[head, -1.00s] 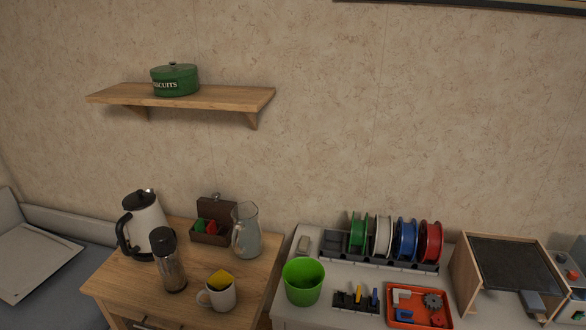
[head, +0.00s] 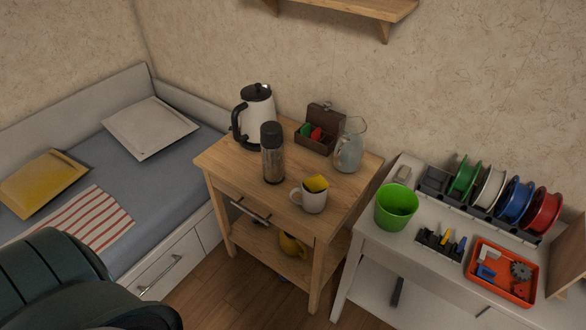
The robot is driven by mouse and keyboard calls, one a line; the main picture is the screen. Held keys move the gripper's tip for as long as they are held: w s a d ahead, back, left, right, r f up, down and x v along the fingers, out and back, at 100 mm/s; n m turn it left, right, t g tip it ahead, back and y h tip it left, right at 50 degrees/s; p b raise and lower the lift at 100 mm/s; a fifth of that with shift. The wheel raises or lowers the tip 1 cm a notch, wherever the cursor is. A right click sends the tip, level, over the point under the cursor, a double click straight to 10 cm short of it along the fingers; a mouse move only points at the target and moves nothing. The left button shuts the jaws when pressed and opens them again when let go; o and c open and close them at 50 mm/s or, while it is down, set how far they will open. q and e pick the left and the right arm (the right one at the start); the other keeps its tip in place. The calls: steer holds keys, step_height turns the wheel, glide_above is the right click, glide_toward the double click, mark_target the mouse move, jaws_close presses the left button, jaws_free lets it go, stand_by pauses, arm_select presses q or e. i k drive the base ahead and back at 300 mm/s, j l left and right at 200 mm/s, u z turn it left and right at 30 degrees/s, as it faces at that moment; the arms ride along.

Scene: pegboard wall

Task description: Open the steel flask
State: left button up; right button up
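The steel flask (head: 273,158) stands upright on the small wooden table (head: 225,160), near its left front. Its body is brushed steel and its dark lid (head: 271,134) sits on top. Neither gripper shows in the head view. A dark, rounded part of my own body fills the lower left corner.
A kettle (head: 258,113) stands behind the flask and a white mug (head: 313,200) to its right front. A box (head: 316,141) and a glass jug (head: 349,147) stand farther back. A green bucket (head: 396,208) is on the white table. A bed (head: 165,180) is at left.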

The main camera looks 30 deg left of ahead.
mark_target(273, 159)
steer(key=j, duration=1.3)
steer(key=j+z, duration=0.15)
steer(key=j, duration=1.15)
